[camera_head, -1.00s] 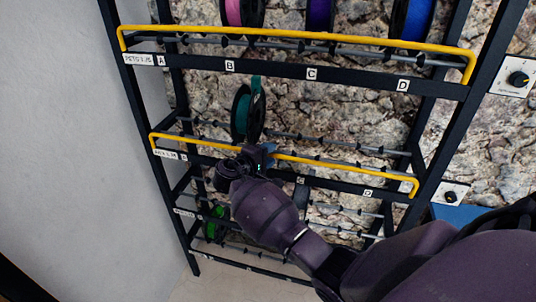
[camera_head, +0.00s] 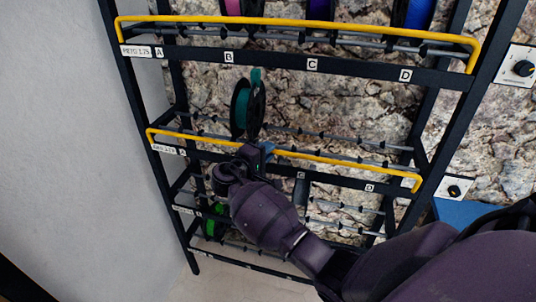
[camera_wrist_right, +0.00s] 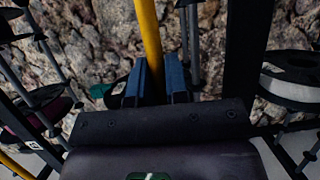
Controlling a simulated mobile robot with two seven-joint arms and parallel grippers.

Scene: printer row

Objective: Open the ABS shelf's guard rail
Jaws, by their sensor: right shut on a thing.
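The ABS shelf is the middle level of the rack, with a white label (camera_head: 164,149) at its left end. Its yellow guard rail (camera_head: 330,168) runs across the shelf front, above the dark lettered beam. My right gripper (camera_head: 267,150) is at the rail left of its middle and is shut on it. In the right wrist view the yellow rail (camera_wrist_right: 150,35) runs down between the blue fingers (camera_wrist_right: 157,85). The gripper and wrist hide a short piece of the rail and beam. My left gripper is in neither view.
A teal spool (camera_head: 241,108) stands on the ABS shelf just behind the gripper. The upper shelf has its own yellow rail (camera_head: 300,34) and several spools. A green spool (camera_head: 213,222) is lower left. Dial boxes (camera_head: 455,189) are on the right.

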